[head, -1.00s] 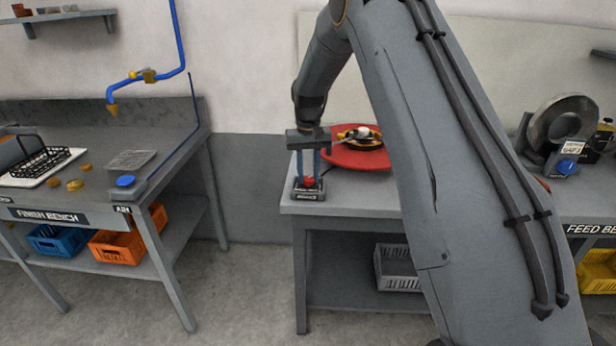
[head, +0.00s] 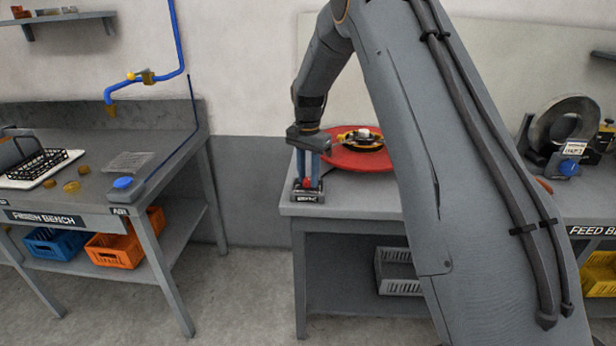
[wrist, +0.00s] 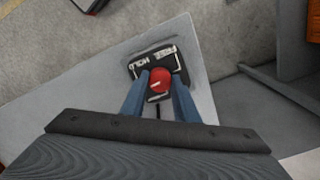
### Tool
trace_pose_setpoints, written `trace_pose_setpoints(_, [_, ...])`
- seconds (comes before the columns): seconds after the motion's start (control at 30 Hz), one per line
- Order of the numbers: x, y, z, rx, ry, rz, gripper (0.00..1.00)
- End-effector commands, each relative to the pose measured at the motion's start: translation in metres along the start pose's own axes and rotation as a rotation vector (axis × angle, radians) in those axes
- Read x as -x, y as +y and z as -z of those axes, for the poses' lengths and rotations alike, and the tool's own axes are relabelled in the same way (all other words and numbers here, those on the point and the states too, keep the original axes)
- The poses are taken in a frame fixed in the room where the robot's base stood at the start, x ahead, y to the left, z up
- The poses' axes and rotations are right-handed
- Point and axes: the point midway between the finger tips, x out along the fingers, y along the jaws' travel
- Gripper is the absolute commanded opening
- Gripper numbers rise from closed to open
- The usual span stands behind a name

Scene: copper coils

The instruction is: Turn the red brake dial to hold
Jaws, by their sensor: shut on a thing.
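The red brake dial (wrist: 163,84) sits on a small dark base (wrist: 150,62) with white lettering, at the front left corner of the middle bench (head: 350,205). In the head view the dial (head: 307,183) shows low between the fingers. My gripper (wrist: 161,88) points down from above, its two blue fingers shut on the dial from either side. A pale mark shows on the dial's top in the wrist view. The lettering is upside down there and hard to read, so I cannot tell the dial's setting for sure.
A red round plate (head: 355,158) with a black and yellow coil part lies right behind my gripper. The finish bench (head: 150,150) stands to the left, with a floor gap between. My arm hides part of the middle bench.

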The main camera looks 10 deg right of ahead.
Motion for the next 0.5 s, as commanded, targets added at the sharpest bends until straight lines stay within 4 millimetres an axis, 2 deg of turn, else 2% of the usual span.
trace_pose_setpoints(0.5, [0.0003,-0.0005,-0.0009,-0.059,-0.001,0.0,0.05])
